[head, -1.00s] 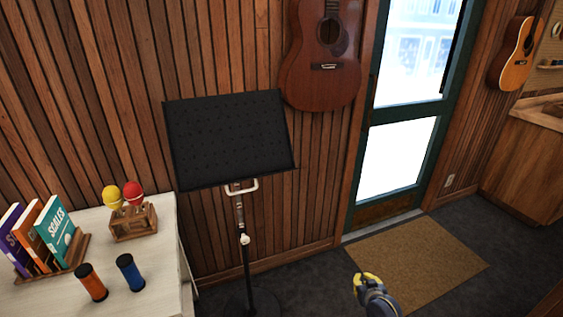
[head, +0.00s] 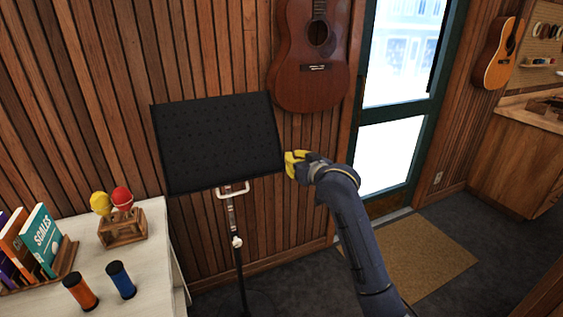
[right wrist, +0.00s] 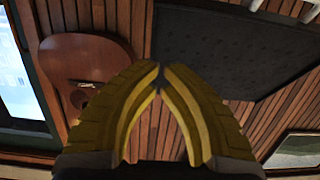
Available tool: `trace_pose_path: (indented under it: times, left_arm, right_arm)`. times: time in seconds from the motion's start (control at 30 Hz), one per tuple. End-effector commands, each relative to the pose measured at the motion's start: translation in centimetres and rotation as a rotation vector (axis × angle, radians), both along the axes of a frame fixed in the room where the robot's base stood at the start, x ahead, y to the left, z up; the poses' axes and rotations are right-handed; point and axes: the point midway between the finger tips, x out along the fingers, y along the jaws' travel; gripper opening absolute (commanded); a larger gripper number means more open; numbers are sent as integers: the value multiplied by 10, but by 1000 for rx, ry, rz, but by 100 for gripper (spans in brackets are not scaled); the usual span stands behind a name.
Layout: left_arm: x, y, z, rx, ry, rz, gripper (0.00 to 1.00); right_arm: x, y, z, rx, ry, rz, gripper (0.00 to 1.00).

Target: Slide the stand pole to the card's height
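The music stand has a black desk (head: 218,142). Under it are a white handle (head: 233,190) and the upper pole (head: 231,212), with a pale collar (head: 237,243) where the dark lower pole begins. My right gripper (head: 289,164) has yellow fingers and is just right of the desk's lower right corner, apart from the handle. In the right wrist view its fingertips (right wrist: 162,70) nearly meet with nothing between them, and the desk (right wrist: 235,45) is beyond them. I cannot make out a card. My left gripper is out of view.
A white table (head: 140,270) at left holds books (head: 40,238), yellow and red shakers in a wooden holder (head: 122,228), and orange (head: 80,291) and blue (head: 121,279) cylinders. A doormat (head: 425,260) lies by the door.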

Motion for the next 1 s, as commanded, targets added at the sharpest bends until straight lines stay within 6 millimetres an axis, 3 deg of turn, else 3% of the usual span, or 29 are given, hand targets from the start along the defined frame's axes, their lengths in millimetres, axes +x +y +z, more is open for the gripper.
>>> trace_pose_path:
  times: [0.8, 1.0]
  left_arm:
    - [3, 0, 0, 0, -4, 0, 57]
    - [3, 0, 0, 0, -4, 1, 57]
  right_arm:
    - [86, 45, -19, 4, 3, -3, 0]
    - [76, 39, -39, 5, 3, -2, 0]
